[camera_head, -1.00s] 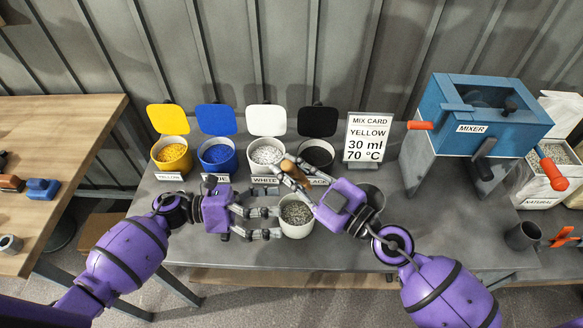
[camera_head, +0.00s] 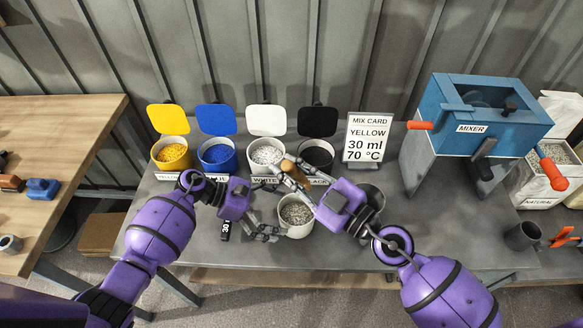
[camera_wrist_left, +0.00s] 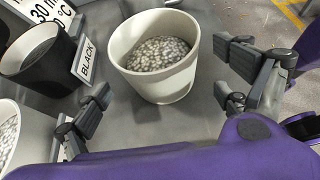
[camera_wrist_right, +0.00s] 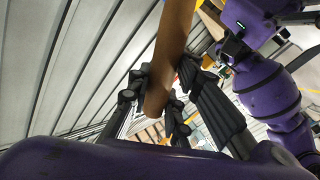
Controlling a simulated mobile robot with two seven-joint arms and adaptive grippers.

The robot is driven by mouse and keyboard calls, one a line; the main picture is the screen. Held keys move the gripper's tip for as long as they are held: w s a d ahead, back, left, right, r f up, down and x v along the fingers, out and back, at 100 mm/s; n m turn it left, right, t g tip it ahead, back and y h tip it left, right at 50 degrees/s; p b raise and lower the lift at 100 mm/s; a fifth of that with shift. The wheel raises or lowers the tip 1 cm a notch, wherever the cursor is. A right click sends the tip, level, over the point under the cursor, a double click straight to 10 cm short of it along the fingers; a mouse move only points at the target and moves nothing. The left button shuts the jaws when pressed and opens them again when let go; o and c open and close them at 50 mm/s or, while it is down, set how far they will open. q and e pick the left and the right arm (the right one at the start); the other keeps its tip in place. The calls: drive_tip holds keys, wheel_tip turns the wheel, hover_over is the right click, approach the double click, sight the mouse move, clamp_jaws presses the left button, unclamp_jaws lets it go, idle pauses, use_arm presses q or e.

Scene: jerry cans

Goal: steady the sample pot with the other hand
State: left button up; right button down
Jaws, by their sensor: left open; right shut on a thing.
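The sample pot (camera_head: 296,214) is a pale, round pot of grey pellets standing upright on the grey bench. It also shows in the left wrist view (camera_wrist_left: 155,80). My left gripper (camera_head: 270,215) is open and empty at the pot's left, angled down toward it. In the left wrist view the pot appears ahead, between the spread fingers; I cannot tell whether any finger touches it. My right gripper (camera_head: 303,180) is shut on a brown wooden handle (camera_wrist_right: 168,50), above and just behind the pot. What the handle belongs to is not clear.
Yellow (camera_head: 172,154), blue (camera_head: 217,155), white (camera_head: 266,154) and black (camera_head: 317,156) pellet bins stand behind. A mix card (camera_head: 367,138) and blue mixer (camera_head: 478,117) are to the right. A dark piece marked 30 (camera_head: 225,230) lies left of the pot.

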sight(292, 224)
use_arm(q)
drive_tip(key=shift+x, duration=2.35)
drive_tip(key=c, duration=1)
drive_tip(key=o, duration=0.6)
drive_tip(key=c, duration=0.7)
drive_tip(key=shift+c, duration=0.2)
drive_tip(key=shift+s+a+f, duration=0.1)
drive_tip(key=shift+s+f, duration=0.05)
drive_tip(key=shift+f, duration=0.05)
